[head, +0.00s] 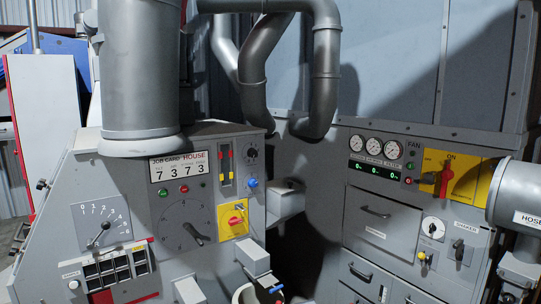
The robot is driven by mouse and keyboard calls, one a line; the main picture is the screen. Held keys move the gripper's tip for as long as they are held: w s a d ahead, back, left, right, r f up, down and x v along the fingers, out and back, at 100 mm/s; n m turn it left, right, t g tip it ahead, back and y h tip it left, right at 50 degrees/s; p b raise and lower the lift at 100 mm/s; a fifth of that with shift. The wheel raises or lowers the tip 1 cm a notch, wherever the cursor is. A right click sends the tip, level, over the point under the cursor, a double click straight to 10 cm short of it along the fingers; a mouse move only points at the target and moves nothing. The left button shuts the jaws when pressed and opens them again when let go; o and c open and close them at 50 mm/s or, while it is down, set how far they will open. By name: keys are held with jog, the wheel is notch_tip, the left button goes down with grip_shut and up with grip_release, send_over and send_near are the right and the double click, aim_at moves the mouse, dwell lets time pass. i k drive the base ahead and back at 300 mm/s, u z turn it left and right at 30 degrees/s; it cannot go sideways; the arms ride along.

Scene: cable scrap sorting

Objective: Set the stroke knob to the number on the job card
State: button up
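The job card (180,166) is a white plate at the top of the left cabinet, headed "JOB CARD HOUSE". A small dark knob (252,153) sits at the upper right. I cannot read which knob is labelled stroke. My gripper is not in view.
A yellow plate with a red switch (236,222) is right of the round dial. Red and yellow sliders (225,165) stand above it. Grey boxes (253,258) jut from the cabinet's lower front. The right cabinet holds gauges (374,148) and a red switch (441,178) marked ON.

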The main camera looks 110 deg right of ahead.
aim_at(252, 152)
jog(key=k, duration=0.75)
jog(key=z, duration=1.3)
jog(key=i, duration=0.4)
jog(key=u, duration=0.9)
jog(key=k, duration=0.1)
jog(key=z, duration=1.85)
